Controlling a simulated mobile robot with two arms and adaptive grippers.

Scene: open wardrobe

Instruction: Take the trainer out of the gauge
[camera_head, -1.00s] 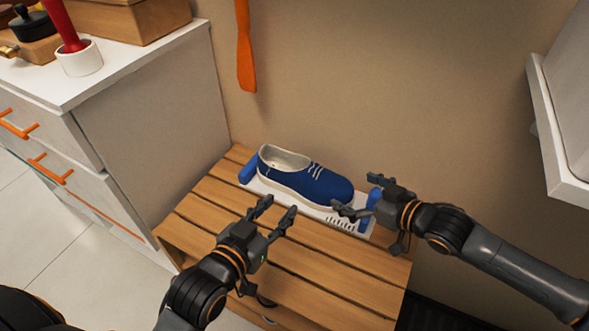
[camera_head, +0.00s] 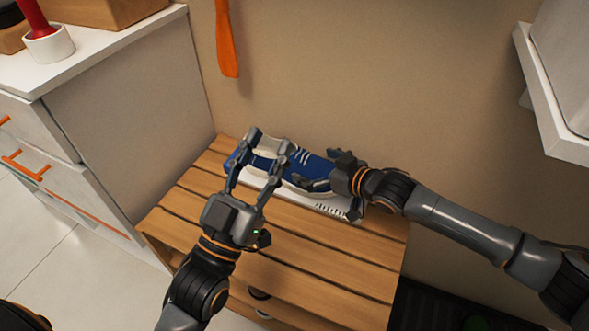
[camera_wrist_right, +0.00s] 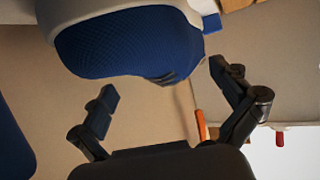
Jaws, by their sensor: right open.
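The blue trainer (camera_head: 313,167) with a white sole lies on the white gauge plate (camera_head: 325,203), which sits on a slatted wooden bench. The gauge's blue end (camera_head: 234,158) shows at the left. My left gripper (camera_head: 268,143) is open, its fingers spread over the heel and opening of the trainer; whether they touch it I cannot tell. My right gripper (camera_head: 314,168) is open at the toe end, a finger on either side. In the right wrist view the blue toe (camera_wrist_right: 130,42) is ahead of the open fingers (camera_wrist_right: 165,88). The arms hide parts of the trainer and gauge.
The wooden bench (camera_head: 310,255) has bare slats in front. A white drawer cabinet (camera_head: 130,120) stands at the left. An orange shoehorn-like strip (camera_head: 227,45) hangs on the wall behind. A white shelf (camera_head: 555,110) juts out at the right.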

